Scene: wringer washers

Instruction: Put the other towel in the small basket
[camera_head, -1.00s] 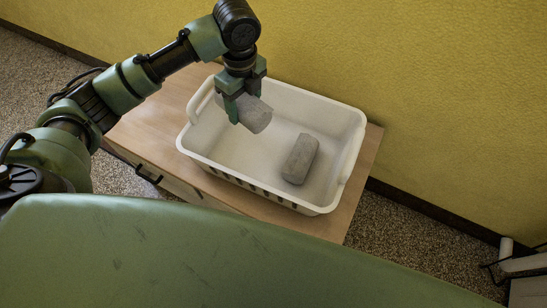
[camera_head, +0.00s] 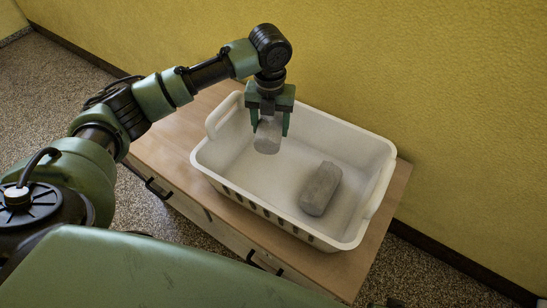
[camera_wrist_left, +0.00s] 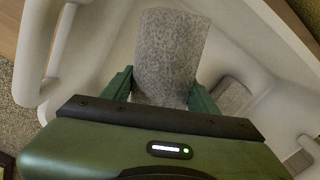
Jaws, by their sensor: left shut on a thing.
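A white basket (camera_head: 228,190) with handle openings and a slotted side stands on a wooden cabinet top. A grey rolled towel (camera_head: 320,188) lies in its right part; part of it shows in the left wrist view (camera_wrist_left: 232,96). My left gripper (camera_head: 269,128) is shut on a second grey rolled towel (camera_head: 267,138) over the left part of the basket. In the left wrist view this held towel (camera_wrist_left: 172,50) sits between the two green fingers. I cannot tell if its lower end touches the basket floor. My right gripper is not in view.
The wooden cabinet (camera_head: 170,140) has drawers with black handles on its front. A yellow wall (camera_head: 420,80) stands close behind the basket. Bare basket floor shows between the two towels. Speckled floor lies around the cabinet.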

